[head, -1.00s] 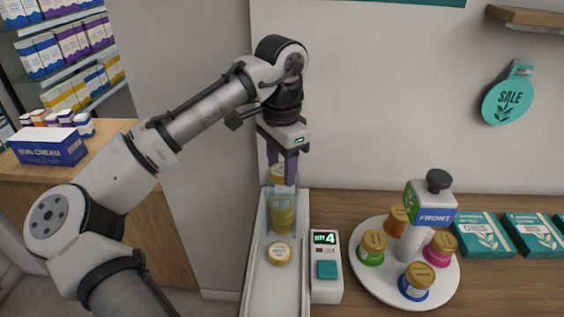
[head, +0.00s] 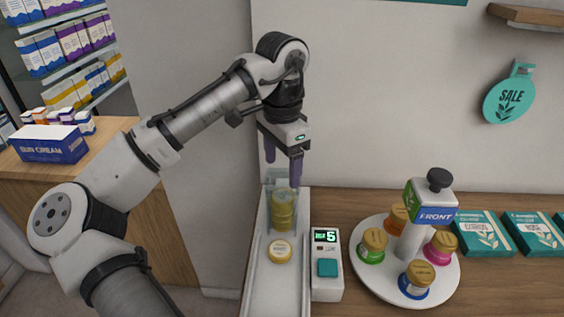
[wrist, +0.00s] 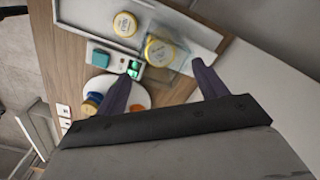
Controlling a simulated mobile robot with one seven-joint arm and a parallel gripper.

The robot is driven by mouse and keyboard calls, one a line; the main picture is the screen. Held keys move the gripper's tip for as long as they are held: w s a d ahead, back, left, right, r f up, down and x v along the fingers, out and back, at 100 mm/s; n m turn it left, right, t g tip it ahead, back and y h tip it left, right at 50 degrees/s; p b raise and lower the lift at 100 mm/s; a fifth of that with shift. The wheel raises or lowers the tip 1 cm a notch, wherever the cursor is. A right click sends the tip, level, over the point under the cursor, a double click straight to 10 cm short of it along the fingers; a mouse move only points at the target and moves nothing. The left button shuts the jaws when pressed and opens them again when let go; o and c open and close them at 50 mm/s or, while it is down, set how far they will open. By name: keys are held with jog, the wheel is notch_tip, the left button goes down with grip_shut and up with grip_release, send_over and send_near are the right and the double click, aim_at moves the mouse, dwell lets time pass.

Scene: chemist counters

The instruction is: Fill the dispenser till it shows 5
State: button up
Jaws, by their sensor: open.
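The dispenser's clear tube (head: 284,212) stands on a pale tray (head: 256,285) and holds stacked yellow jars (head: 283,208). Another yellow-lidded jar (head: 279,251) lies on the tray in front of the tube. The counter box (head: 326,283) beside the tray has a teal button (head: 327,267), and its display (head: 325,236) shows 5. My gripper (head: 283,172) is open and empty just above the tube's top. In the wrist view the tube (wrist: 165,52) with a yellow jar in it shows beyond my spread fingers (wrist: 160,85).
A round white turntable (head: 447,285) on the right carries several colour-banded jars (head: 415,279) around a post with a FRONT sign (head: 436,215). Teal boxes (head: 483,236) lie farther right. A skin cream box (head: 48,146) stands on the left counter.

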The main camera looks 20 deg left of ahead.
notch_tip(320, 180, up, 14)
jog(key=shift+f, duration=0.15)
dwell(0.7)
